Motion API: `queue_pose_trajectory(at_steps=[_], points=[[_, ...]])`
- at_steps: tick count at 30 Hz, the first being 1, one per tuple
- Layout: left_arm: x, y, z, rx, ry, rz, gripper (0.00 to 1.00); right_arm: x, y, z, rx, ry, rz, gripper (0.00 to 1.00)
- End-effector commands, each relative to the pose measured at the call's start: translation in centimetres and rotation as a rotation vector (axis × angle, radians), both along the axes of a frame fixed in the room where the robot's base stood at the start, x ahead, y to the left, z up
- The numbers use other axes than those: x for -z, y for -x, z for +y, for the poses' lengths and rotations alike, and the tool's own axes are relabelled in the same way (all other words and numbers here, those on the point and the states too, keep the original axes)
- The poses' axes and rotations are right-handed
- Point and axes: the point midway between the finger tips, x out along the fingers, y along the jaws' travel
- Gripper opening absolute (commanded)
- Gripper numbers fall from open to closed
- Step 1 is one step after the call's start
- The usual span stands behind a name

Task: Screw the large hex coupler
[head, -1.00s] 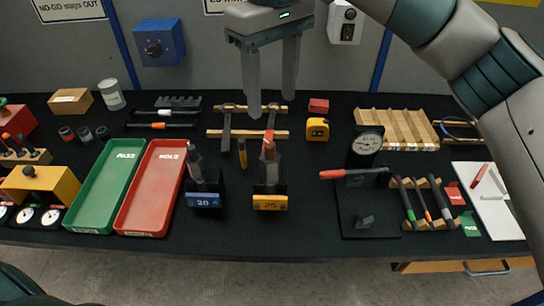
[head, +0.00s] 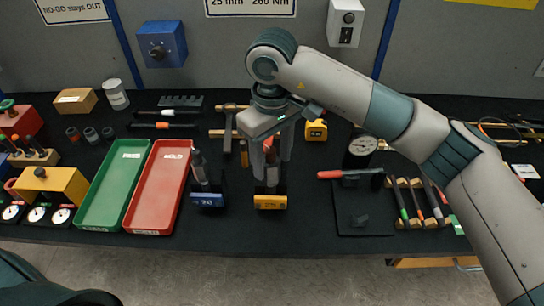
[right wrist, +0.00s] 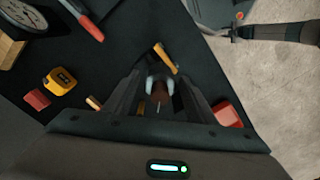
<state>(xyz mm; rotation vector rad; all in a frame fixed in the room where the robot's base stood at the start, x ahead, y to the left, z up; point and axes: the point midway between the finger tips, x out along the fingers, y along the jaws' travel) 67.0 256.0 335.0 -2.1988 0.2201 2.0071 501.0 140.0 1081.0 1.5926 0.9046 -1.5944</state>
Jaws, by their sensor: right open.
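The yellow-labelled "25" stand (head: 270,202) holds an upright dark grey piece with a reddish upper part (head: 271,174), apparently the large hex coupler on its bar; the hex shape is too small to make out. My right gripper (head: 272,166) is open, pointing down, with one finger on each side of this upright piece. In the right wrist view the reddish-brown top of the piece (right wrist: 160,92) shows between the fingers. I cannot tell whether the fingers touch it. The stand's yellow front (right wrist: 165,58) lies just beyond. My left gripper is in neither view.
The blue-labelled "20" stand (head: 207,200) with its upright piece is close on the left. The red tray (head: 137,224) and green tray (head: 84,222) lie further left.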

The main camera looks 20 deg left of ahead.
Motion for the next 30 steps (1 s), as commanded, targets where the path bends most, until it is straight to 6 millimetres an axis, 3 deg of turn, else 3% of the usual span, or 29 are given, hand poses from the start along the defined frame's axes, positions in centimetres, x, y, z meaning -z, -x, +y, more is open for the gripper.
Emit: queue_pose_trajectory(at_steps=[6, 15, 16, 21, 30], points=[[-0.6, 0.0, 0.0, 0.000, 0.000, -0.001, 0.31, 1.3, 0.0, 0.0, -0.001, -0.001, -0.001, 0.51], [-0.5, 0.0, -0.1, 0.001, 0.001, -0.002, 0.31, 1.5, 0.0, 0.0, -0.001, -0.001, -0.001, 0.51], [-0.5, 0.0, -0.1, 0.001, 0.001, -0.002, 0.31, 1.5, 0.0, 0.0, -0.001, -0.001, -0.001, 0.48], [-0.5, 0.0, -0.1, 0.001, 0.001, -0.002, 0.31, 1.5, 0.0, 0.0, -0.001, -0.001, -0.001, 0.09], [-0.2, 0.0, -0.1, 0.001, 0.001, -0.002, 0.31, 1.5, 0.0, 0.0, 0.009, 0.000, -0.001, 0.10]])
